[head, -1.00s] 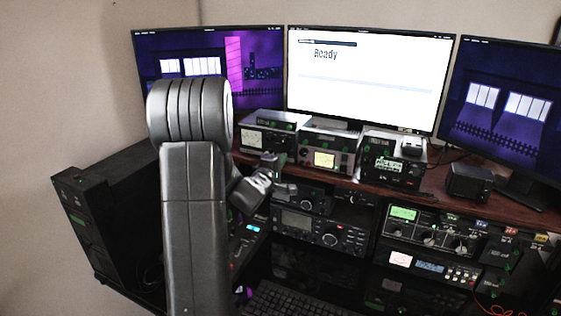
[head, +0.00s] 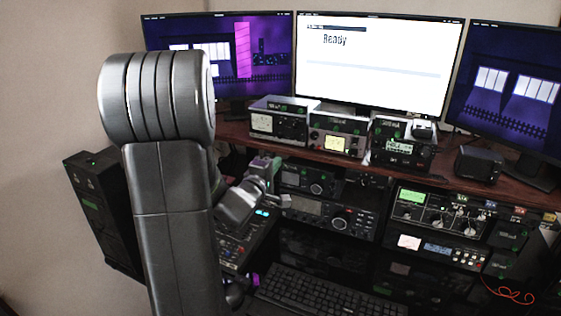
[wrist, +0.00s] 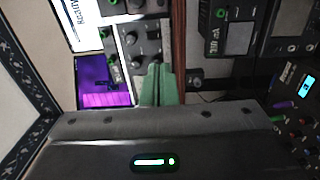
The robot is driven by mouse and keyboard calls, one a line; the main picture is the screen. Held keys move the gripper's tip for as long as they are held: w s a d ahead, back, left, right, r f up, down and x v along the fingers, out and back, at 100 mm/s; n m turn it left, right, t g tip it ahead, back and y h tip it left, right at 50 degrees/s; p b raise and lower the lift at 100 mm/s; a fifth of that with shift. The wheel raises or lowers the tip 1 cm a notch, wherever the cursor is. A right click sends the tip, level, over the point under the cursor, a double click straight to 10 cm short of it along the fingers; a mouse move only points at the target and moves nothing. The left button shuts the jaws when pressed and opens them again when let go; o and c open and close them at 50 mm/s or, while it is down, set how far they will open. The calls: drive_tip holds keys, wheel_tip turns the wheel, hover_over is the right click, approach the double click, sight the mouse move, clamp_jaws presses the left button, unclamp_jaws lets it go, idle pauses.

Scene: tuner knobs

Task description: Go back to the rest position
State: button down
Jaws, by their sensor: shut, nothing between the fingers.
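My gripper (head: 272,166) is small in the head view, in front of the wooden shelf edge and left of the radios. In the wrist view my gripper (wrist: 162,86) shows as green fingers set together, with nothing between them. The fingers point toward the radio gear and appear clear of any knob. My grey arm fills the left middle of the head view and hides part of the desk behind it.
Tuner boxes (head: 338,136) stand on the wooden shelf (head: 455,176) below the monitors (head: 380,60). Radios (head: 330,212) sit under the shelf, with a keyboard (head: 320,290) in front. A black tower (head: 105,210) stands at left.

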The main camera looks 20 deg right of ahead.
drive_tip(key=shift+s+a, duration=0.25)
drive_tip(key=shift+a, duration=0.05)
drive_tip(key=shift+w+d, duration=0.1)
